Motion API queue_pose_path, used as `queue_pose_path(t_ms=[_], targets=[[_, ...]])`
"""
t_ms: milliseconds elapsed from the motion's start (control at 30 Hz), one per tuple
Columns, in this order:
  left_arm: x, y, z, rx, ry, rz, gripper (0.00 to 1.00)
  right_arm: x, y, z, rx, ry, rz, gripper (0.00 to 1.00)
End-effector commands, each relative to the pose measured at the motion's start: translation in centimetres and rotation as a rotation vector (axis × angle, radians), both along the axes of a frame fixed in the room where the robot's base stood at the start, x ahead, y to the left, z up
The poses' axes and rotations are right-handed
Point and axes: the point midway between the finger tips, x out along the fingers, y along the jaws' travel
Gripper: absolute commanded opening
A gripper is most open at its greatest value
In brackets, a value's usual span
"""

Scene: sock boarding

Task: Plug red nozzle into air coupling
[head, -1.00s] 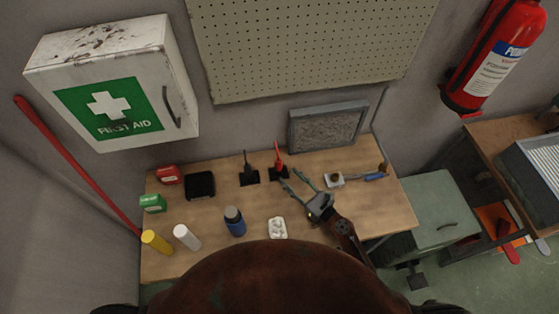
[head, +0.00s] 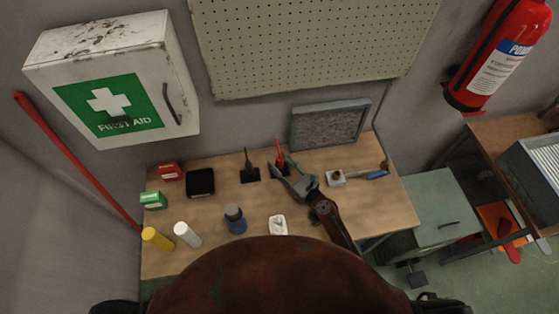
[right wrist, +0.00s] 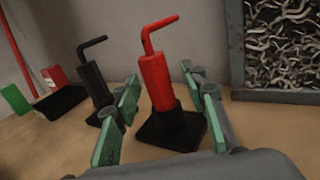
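The red nozzle (head: 280,157) stands upright in a black square-based holder (right wrist: 172,130) near the back of the bench. In the right wrist view the red nozzle (right wrist: 156,80) has a bent thin tip on top. My right gripper (head: 282,165) is open, its green fingers on either side of the nozzle; I see a gap on both sides in the right wrist view (right wrist: 160,105). A pale block with a brass-coloured fitting (head: 337,177), which looks like the air coupling, lies to the right on the bench. My left gripper is not in view.
A black nozzle (right wrist: 95,82) in its own holder stands close on the left. A grey framed panel (head: 328,125) leans behind on the right. A blue-handled tool (head: 377,175) lies by the pale block. Bottles and small boxes occupy the bench's left side.

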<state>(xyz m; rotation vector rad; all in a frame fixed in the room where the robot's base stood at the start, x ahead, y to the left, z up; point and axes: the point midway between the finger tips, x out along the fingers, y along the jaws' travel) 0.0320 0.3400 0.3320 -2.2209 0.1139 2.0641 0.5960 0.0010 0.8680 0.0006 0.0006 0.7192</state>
Motion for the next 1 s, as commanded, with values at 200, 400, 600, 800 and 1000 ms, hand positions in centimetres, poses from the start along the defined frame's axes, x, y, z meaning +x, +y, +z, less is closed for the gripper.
queue_pose_path(t_ms=[200,400,600,800,1000], targets=[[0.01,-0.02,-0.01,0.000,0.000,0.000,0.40,-0.01,0.00,0.02,-0.001,-0.001,0.001,0.29],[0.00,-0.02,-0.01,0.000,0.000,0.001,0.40,-0.02,-0.02,0.02,-0.001,-0.001,0.001,0.16],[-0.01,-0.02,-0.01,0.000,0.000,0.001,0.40,-0.02,-0.03,0.02,-0.001,-0.001,0.001,0.02],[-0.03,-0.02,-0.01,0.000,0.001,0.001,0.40,-0.01,-0.02,0.06,0.000,-0.001,0.001,0.00],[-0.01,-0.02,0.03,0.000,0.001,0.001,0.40,-0.01,-0.02,0.13,0.000,-0.001,0.000,0.00]])
